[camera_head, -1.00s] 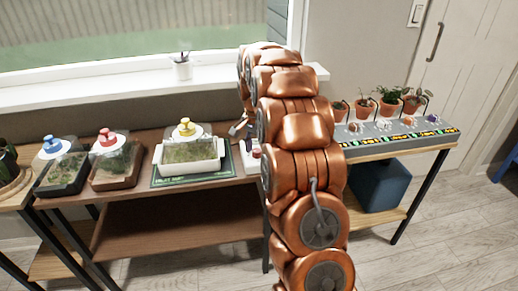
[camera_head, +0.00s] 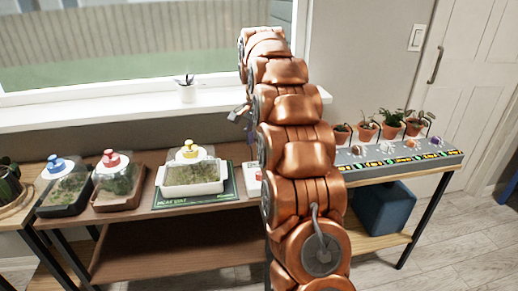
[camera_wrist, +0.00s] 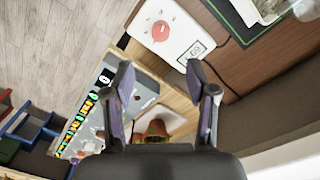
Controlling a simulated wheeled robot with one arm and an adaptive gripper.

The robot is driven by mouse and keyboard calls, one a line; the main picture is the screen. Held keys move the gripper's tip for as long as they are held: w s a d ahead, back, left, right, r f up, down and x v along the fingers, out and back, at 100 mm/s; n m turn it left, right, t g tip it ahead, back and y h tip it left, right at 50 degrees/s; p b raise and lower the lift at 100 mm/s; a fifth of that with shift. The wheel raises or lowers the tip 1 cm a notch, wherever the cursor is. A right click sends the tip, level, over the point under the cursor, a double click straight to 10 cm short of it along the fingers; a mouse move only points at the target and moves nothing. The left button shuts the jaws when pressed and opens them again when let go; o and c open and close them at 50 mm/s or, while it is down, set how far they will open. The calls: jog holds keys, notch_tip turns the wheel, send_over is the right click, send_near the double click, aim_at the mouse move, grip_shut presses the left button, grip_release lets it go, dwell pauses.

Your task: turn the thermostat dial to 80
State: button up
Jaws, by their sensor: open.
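The thermostat is a white box (camera_wrist: 178,40) with a round red dial (camera_wrist: 160,31), at the top of the wrist view. Small marks surround the dial, but I cannot read its setting. In the head view the box (camera_head: 253,174) shows as a white sliver on the table, mostly hidden behind my arm. My gripper (camera_wrist: 158,74) is open and empty in the wrist view. The dial lies beyond the fingertips, apart from them. In the head view my gripper (camera_head: 238,114) shows small and partly hidden, above the table and the box.
A terrarium with a yellow knob (camera_head: 190,149) stands on a green mat left of the thermostat. Terrariums with red (camera_head: 110,157) and blue (camera_head: 55,163) knobs stand farther left.

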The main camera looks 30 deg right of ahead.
jog(key=shift+r, duration=0.25)
jog(key=shift+a, duration=0.1)
